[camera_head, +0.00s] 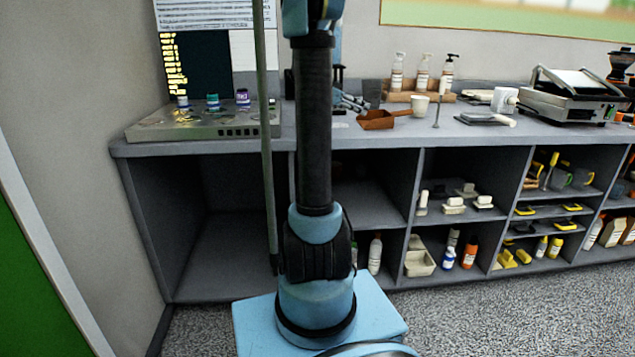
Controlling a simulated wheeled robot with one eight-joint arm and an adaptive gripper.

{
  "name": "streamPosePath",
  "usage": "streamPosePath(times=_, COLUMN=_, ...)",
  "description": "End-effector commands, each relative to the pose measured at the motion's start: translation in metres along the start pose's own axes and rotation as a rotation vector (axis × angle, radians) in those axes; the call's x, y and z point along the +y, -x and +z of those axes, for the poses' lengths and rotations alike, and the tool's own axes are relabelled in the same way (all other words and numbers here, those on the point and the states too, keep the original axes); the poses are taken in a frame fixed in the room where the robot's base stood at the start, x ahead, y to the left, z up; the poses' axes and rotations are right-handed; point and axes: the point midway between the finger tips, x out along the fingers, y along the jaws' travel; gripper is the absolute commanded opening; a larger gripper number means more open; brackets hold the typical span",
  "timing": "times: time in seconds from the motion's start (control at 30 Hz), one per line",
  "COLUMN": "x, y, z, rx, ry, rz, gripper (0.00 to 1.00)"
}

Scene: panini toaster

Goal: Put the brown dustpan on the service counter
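The brown dustpan (378,120) rests on the grey service counter (340,143), a little right of my arm's column. Its short handle points right, toward a white cup. My gripper (358,103) shows partly behind my arm, just left of and behind the dustpan in the picture. Its grey fingers look apart from the dustpan, but the view is too small and too blocked to tell whether they are open or shut. My arm hides part of the counter.
A metal tray-like unit with small jars (205,123) stands at the counter's left end. Pump bottles (422,75), a white cup (420,105) and a panini toaster (570,98) are to the right. Shelves below hold bottles and brushes. A wall closes the left side.

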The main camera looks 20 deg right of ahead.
Motion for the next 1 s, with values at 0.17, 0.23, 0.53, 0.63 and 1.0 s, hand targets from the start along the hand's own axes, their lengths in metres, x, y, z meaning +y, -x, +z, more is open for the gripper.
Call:
streamPosePath(times=0.17, x=0.031, y=0.019, z=0.02, rx=-0.091, ry=0.118, rz=-0.037, gripper=0.25)
streamPosePath(times=0.23, x=0.048, y=0.029, z=0.032, rx=-0.143, ry=0.19, rz=-0.062, gripper=0.25)
streamPosePath(times=0.53, x=0.12, y=0.071, z=0.092, rx=-0.341, ry=0.487, rz=-0.205, gripper=0.25)
streamPosePath(times=0.63, x=0.145, y=0.085, z=0.115, rx=-0.401, ry=0.587, rz=-0.267, gripper=0.25)
streamPosePath(times=1.0, x=0.237, y=0.133, z=0.207, rx=-0.586, ry=0.942, rz=-0.559, gripper=0.25)
